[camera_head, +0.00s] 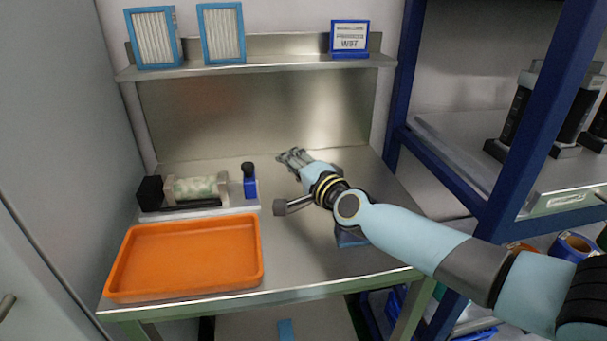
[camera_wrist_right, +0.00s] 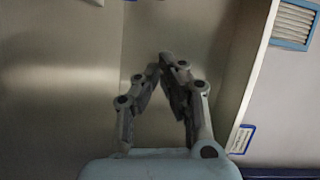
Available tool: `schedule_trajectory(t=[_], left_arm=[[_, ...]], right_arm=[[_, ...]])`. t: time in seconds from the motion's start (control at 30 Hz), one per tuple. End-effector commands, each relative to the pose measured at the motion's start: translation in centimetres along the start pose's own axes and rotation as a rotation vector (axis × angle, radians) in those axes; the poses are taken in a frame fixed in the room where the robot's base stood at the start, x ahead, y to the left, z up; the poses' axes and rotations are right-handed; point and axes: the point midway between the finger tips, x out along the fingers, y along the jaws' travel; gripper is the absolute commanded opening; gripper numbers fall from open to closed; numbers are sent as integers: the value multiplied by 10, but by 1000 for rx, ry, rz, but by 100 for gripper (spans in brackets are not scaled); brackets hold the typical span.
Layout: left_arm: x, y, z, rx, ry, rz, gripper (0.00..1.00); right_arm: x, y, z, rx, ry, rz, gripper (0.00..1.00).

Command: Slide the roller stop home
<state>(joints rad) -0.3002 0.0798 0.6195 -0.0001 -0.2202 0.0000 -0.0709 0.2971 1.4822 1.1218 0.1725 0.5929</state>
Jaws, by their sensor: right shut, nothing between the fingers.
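The applicator (camera_head: 224,210) is a low grey base at the back left of the metal table. A pale, green-mottled roller (camera_head: 197,188) lies along it, with a black block (camera_head: 150,193) at its left end. A small upright blue piece with a dark top (camera_head: 249,182) stands at the right end, apart from the roller; it looks like the roller stop. My right gripper (camera_head: 287,156) is right of and behind the blue piece, not touching it. In the right wrist view its fingertips (camera_wrist_right: 167,62) meet with nothing between them. My left gripper is out of view.
An orange tray (camera_head: 187,294) fills the front left of the table (camera_head: 298,262). A blue object (camera_head: 350,238) is partly hidden under my right arm. A shelf (camera_head: 270,64) runs along the back. Blue rack posts (camera_head: 403,85) stand at the right.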

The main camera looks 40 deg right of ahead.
Motion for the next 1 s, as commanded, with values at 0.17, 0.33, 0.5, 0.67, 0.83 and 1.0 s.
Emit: schedule_trajectory(t=[0.17,0.33,0.5,0.67,0.83,1.0], left_arm=[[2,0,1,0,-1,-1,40],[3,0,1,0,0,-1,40],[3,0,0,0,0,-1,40],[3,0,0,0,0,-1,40],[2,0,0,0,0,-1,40],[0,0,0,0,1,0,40]], right_arm=[[14,0,21,4,-1,1,0],[17,0,36,0,-1,1,0],[18,0,39,-1,-1,0,0],[18,0,39,-1,-1,0,0],[22,-2,48,3,0,0,0],[34,-7,76,4,-2,1,0]])
